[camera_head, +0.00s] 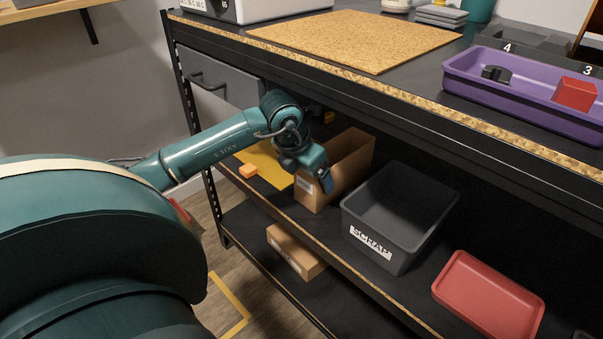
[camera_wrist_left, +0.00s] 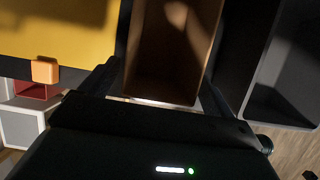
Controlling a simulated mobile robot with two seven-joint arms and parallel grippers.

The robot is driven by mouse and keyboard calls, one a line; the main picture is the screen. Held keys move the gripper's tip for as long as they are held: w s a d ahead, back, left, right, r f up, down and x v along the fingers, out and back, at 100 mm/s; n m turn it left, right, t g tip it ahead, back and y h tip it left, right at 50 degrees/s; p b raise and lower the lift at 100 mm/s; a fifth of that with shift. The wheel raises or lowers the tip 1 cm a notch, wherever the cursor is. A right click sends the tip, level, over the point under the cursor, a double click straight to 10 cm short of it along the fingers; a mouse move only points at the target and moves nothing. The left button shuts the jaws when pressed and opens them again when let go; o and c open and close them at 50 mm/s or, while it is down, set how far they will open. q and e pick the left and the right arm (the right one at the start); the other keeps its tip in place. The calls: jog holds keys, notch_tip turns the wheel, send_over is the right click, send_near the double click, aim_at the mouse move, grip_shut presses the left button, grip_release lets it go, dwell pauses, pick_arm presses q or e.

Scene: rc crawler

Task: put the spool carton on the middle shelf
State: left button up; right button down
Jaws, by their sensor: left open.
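A tall, open-topped brown carton (camera_head: 350,160), which looks like the spool carton, stands upright on the middle shelf (camera_head: 335,240). It is between a yellow mat and the dark scrap bin. My left gripper (camera_head: 325,181) is at its near end. In the left wrist view the carton (camera_wrist_left: 168,50) lies between my two open fingers (camera_wrist_left: 160,92), one on each side. I cannot tell whether they touch it. Its inside is shadowed, and its label is too small to read. A second, lower brown carton (camera_head: 296,252) lies on the bottom shelf. My right gripper is not in view.
The dark scrap bin (camera_head: 385,257) stands close right of the carton, with a red tray (camera_head: 488,297) farther right. An orange block (camera_head: 248,171) sits by the yellow mat (camera_head: 262,160) at left. The bench top (camera_head: 300,58) overhangs the shelf, carrying a purple tray (camera_head: 470,75).

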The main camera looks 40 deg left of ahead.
pick_arm(q)
jog(key=shift+s+a, duration=0.1)
jog(key=shift+s, duration=1.2)
